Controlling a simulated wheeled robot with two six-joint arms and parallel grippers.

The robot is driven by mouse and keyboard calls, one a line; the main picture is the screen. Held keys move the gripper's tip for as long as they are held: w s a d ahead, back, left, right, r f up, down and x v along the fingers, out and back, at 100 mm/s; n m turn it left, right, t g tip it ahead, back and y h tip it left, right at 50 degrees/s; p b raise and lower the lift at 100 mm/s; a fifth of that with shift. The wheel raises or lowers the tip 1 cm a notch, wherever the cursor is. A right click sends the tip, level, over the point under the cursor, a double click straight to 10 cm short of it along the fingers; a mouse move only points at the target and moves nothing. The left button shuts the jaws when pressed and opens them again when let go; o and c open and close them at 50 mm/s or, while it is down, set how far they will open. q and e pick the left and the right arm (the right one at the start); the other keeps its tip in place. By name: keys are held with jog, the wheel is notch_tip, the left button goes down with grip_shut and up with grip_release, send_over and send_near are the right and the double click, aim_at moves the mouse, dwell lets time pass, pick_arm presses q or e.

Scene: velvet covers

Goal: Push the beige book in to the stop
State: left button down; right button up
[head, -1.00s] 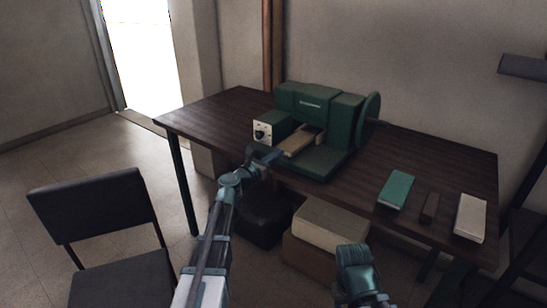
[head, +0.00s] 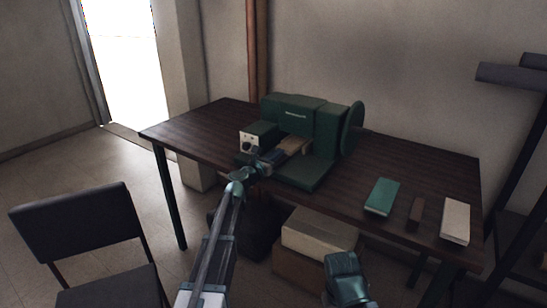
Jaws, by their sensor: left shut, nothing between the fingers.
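A beige book (head: 294,145) lies flat in the opening of the green machine (head: 312,118), its near end partly hidden by my gripper. My left gripper (head: 280,155) is shut and empty, reaching into the opening with its tip at the book's near end. I cannot tell for certain whether they touch. How deep the book sits, and the stop, are hidden inside the machine.
The machine stands on a dark wooden table (head: 200,130). A teal book (head: 382,197), a small brown block (head: 415,213) and a cream book (head: 456,221) lie to the right. A chair (head: 75,220) stands left. Boxes (head: 318,233) sit under the table.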

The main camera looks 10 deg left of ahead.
pick_arm(q)
jog(key=shift+w+d, duration=0.15)
jog(key=shift+w, duration=0.25)
jog(key=shift+s, duration=0.55)
jog(key=v, duration=1.4)
jog(key=shift+w, duration=0.15)
